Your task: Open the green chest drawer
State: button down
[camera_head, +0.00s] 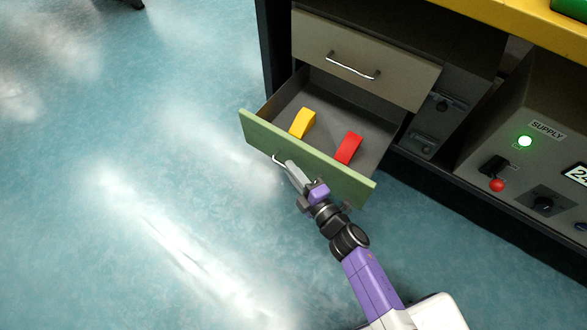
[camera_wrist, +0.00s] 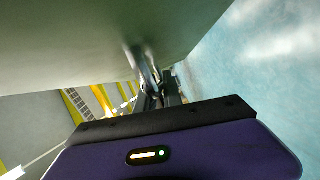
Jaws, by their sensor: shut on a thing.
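The green-fronted drawer (camera_head: 342,181) is pulled well out from the chest in the head view, and its inside shows. A yellow block (camera_head: 302,123) and a red block (camera_head: 348,148) lie in it. Its metal handle (camera_head: 278,160) is on the front face. My gripper (camera_head: 291,170) is shut on the handle, at the front of the drawer. In the wrist view the fingers (camera_wrist: 157,92) close around the handle beside the pale green drawer front (camera_wrist: 70,45). The exact finger contact is small and partly hidden.
A closed beige drawer (camera_head: 365,60) with a metal handle sits above the open one. To the right stands a supply box (camera_head: 530,150) with a lit green lamp, a red knob and a dial. A yellow tabletop (camera_head: 510,18) lies above. The blue floor at left is clear.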

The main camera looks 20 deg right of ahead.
jog(key=shift+f, duration=0.1)
jog(key=c, duration=1.5)
grip_release()
jog(key=shift+p+v, duration=1.35)
jog(key=shift+v, duration=2.6)
